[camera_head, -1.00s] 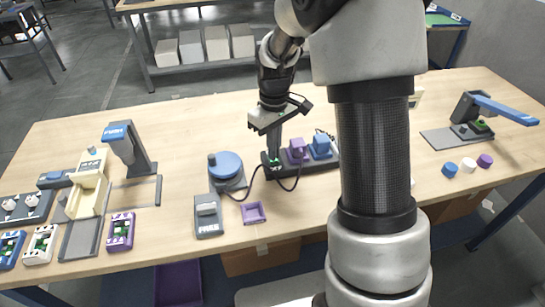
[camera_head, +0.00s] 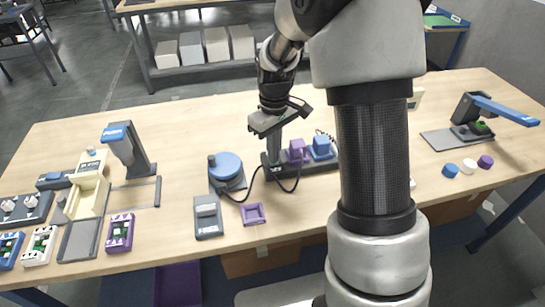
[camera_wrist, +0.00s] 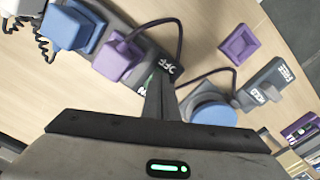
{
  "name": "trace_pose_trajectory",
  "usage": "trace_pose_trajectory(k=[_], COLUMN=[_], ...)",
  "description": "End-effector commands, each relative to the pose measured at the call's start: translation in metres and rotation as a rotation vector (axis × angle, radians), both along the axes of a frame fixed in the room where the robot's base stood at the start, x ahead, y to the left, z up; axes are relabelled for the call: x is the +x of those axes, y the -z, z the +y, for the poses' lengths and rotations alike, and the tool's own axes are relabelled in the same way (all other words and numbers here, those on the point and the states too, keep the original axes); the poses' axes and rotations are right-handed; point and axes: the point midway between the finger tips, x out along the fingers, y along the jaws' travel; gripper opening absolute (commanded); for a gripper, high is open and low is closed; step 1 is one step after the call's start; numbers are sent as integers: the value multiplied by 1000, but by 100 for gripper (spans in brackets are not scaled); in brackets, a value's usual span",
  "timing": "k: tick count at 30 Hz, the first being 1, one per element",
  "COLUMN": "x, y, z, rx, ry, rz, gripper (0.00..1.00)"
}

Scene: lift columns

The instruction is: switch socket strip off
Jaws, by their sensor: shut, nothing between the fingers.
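The dark socket strip (camera_head: 324,167) lies on the table with a purple plug (camera_head: 298,150) and a blue plug (camera_head: 320,146) in it. Both plugs also show in the wrist view, the purple one (camera_wrist: 117,61) nearer my gripper. My gripper (camera_head: 273,157) points down at the strip's left end, its fingers shut and empty. In the wrist view the fingertips (camera_wrist: 162,82) are over the switch end, beside the "OFF" lettering. A thin green sliver shows beside them; the other lettering is mostly covered. The switch is largely hidden, so its position and any contact are unclear.
A blue round knob unit (camera_head: 226,169), a grey switch box (camera_head: 207,216) and a purple tray (camera_head: 253,214) stand left and in front of the strip. A dark cable loops close to my gripper. Bare tabletop lies behind the strip.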

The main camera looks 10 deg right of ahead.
Motion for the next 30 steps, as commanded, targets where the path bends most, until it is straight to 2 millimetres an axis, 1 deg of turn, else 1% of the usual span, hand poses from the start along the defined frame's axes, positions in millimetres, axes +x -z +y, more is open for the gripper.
trace_pose_trajectory(k=[1,3,21,24,30], x=[0,0,1,0,0], y=[-7,-14,-62,-67,-66], z=[0,0,0,0,0], rx=[0,0,0,0,0], ry=[0,0,0,0,0], rz=[-1,-1,-2,-1,-1], gripper=[0,0,0,0,0])
